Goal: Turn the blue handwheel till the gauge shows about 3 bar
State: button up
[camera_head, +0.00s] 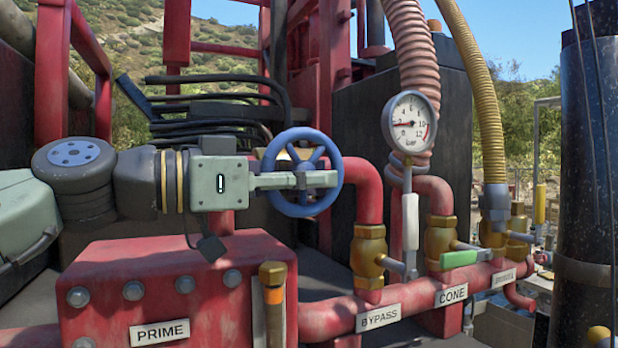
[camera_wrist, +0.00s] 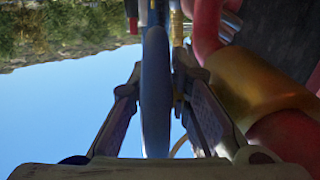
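The blue handwheel (camera_head: 270,160) faces me in the middle of the head view, on red pipework. My gripper (camera_head: 325,180) comes from the left, with its near finger across the front of the wheel, hiding the hub and part of the spokes. In the wrist view the wheel (camera_wrist: 155,95) stands edge-on between the two fingers of my gripper (camera_wrist: 157,75). The fingers are apart, one on each side, with narrow gaps beside the rim; contact farther in is hidden. The pressure gauge (camera_head: 410,115) is right of the wheel. Its needle points left, low on the scale; the exact reading is unclear.
Brass valves (camera_head: 368,250) sit on a red manifold (camera_head: 335,315) labelled BYPASS and CONE. A lever with a green grip (camera_head: 458,259) and an upright white-gripped lever (camera_head: 410,220) stand near the gauge. A red PRIME housing (camera_head: 200,300) lies below my arm. Ribbed hoses (camera_head: 490,120) rise at the right.

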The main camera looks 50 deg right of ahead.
grip_shut()
jog(key=shift+t+y, duration=0.7)
jog(key=shift+y, duration=0.5)
jog(key=shift+w+a+t+y, duration=0.1)
jog(key=shift+a+t+y, duration=0.1)
jog(key=shift+t+y, duration=0.8)
jog(key=shift+f+y, duration=0.1)
jog(key=shift+y, duration=0.4)
jog(key=shift+o, duration=1.3)
grip_release()
